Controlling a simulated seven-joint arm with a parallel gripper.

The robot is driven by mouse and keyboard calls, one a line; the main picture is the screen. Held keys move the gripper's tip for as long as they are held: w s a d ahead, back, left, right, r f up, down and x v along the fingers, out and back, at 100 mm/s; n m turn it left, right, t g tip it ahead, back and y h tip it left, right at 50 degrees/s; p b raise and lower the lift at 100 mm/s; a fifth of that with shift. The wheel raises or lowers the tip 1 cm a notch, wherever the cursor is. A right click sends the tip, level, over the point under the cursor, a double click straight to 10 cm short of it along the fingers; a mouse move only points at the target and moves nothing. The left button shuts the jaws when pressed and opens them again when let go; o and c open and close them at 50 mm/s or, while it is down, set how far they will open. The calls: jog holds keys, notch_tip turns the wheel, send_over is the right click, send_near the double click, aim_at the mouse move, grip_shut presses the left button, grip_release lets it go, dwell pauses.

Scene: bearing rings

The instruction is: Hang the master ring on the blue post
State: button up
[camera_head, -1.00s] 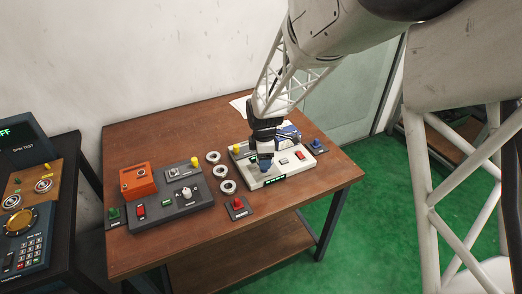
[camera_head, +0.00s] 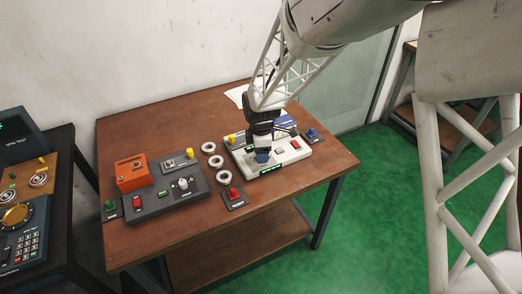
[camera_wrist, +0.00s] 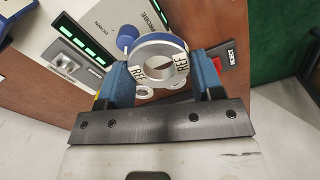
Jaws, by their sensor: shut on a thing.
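The master ring (camera_wrist: 145,63) is a pale metal ring with a blue edge and REF labels. My gripper (camera_wrist: 160,68) is shut on it, one blue finger on each side, and its hole shows in the wrist view. The blue post (camera_wrist: 127,36) stands on the white unit beside the word PROBE, just up and left of the ring. The ring appears beside the post, not around it; I cannot tell whether they touch. In the head view my gripper (camera_head: 262,156) is low over the front of the white unit (camera_head: 297,155) and hides the post.
Several loose rings (camera_head: 215,161) lie in a row left of the white unit. A red button (camera_head: 233,193) sits in front, a blue button (camera_head: 311,133) at right. A grey box (camera_head: 170,197) and an orange box (camera_head: 131,172) stand further left.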

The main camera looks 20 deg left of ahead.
aim_at(311, 129)
jog(key=shift+w, duration=0.1)
jog(key=w+d+m, duration=0.1)
jog(key=w+d, duration=0.2)
jog(key=w, duration=0.3)
jog(key=w+d+m, duration=0.2)
jog(key=w+d, duration=0.2)
jog(key=w, duration=0.2)
jog(key=w+d+f+m, duration=0.1)
jog(key=w+d, duration=0.2)
jog(key=w, duration=0.3)
jog(key=shift+d+f+m, duration=0.1)
jog(key=shift+d+m, duration=0.2)
jog(key=shift+d, duration=0.1)
jog(key=shift+w+d+r+n, duration=0.1)
jog(key=shift+w+d+n, duration=0.3)
jog(key=shift+w+n, duration=0.65)
jog(key=shift+w+d+r+n, duration=0.1)
jog(key=shift+w+d+n, duration=0.35)
jog(key=shift+w, duration=1.15)
jog(key=shift+w+d+r+n, duration=0.1)
jog(key=shift+w+d+n, duration=0.2)
jog(key=shift+w+n, duration=0.75)
jog(key=shift+w+m, duration=0.25)
jog(key=shift+f, duration=0.15)
jog(key=shift+f, duration=1.85)
jog(key=shift+f, duration=1.7)
